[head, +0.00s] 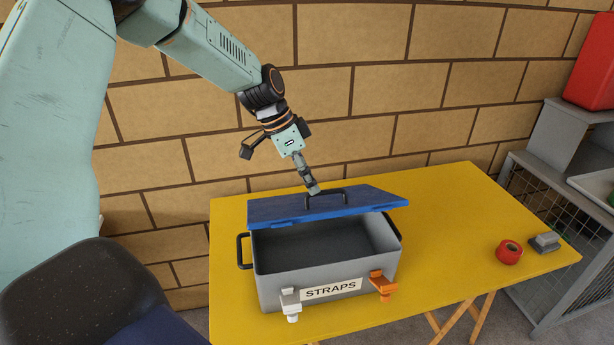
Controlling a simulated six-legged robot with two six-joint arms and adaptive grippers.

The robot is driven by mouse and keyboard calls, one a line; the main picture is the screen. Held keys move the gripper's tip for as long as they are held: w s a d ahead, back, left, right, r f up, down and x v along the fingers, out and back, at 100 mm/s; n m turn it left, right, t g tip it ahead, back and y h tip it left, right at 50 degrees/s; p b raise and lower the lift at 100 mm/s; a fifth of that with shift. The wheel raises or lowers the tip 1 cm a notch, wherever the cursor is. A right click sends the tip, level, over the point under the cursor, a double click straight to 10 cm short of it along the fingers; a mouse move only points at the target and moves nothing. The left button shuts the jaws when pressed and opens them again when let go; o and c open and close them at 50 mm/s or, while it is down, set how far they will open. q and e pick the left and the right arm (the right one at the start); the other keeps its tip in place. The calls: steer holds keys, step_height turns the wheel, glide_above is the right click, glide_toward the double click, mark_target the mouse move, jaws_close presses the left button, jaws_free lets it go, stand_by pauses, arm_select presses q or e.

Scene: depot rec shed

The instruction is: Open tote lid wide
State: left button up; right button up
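The grey tote (325,276), labelled STRAPS, stands on the yellow table. Its blue lid (285,211) is partly raised, tilted over the back of the tote, and the dark, empty-looking inside shows below its front edge. The lid has a dark handle (345,197) on top. My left gripper (314,188) reaches down from the upper left. Its fingers look closed together on the left part of the handle; they are seen nearly edge-on. A white latch (290,303) and an orange latch (382,285) are on the tote's front. My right gripper is not in view.
The yellow table (455,215) is clear right of the tote, except for a red tape roll (509,252) and a small grey block (545,243) near its right end. A brick wall (400,90) stands close behind. A grey mesh-sided unit (565,205) stands at the right.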

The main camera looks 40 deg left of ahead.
arm_select(q)
steer(key=shift+w, duration=0.1)
steer(key=shift+a+r, duration=0.15)
steer(key=shift+r, duration=0.2)
steer(key=v, duration=1.1)
steer(key=shift+s, duration=0.25)
steer(key=shift+r, duration=0.1)
